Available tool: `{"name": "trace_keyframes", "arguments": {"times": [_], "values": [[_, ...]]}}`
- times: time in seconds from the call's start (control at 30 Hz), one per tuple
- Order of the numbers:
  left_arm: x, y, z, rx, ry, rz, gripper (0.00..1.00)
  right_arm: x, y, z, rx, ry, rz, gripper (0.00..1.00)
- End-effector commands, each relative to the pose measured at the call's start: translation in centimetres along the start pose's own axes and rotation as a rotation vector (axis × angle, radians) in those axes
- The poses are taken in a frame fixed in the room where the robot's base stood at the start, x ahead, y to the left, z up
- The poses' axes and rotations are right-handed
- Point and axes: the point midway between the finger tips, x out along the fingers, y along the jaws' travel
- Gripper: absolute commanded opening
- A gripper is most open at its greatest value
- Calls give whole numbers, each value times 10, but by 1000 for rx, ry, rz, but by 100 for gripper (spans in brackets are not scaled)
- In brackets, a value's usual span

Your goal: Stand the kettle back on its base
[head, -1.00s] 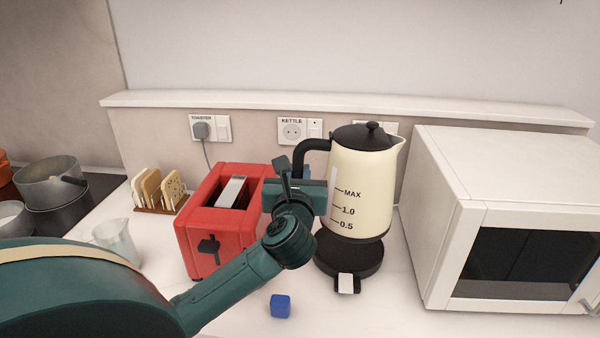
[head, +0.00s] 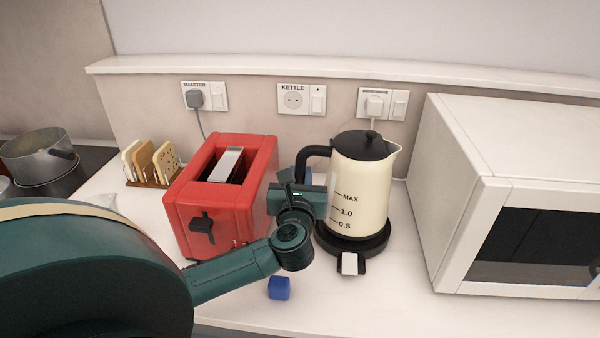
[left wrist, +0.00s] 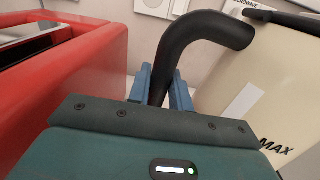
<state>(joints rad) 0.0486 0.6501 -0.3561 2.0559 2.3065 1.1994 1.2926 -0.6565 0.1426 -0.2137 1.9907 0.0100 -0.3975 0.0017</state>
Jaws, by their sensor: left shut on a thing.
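The cream kettle (head: 362,187) with black lid and handle stands upright in the head view. Its bottom meets the round black base (head: 352,243), and I see no gap between them. The base has a black tab with a white switch at the front. My left gripper (head: 302,180) is at the kettle's left side, shut on its handle. In the left wrist view the blue fingers (left wrist: 165,88) lie either side of the black handle (left wrist: 190,45), and the cream body (left wrist: 270,80) is at the right. My right gripper is not in view.
A red toaster (head: 222,195) stands close left of my left gripper. A white microwave (head: 500,190) is to the right of the kettle. A blue cube (head: 279,288) lies on the counter in front. A toast rack (head: 152,165) and a pot (head: 40,155) are further left.

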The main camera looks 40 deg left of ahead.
Motion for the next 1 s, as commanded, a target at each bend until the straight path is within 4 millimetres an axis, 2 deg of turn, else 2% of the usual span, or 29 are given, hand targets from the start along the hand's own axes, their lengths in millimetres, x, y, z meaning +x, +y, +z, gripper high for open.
{"name": "trace_keyframes", "arguments": {"times": [0.23, 1.0], "values": [[0, 0, -9, -8, -9, 0, 0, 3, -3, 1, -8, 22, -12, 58], [0, 0, -9, -8, -8, 0, 0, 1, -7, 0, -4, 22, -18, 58]]}}
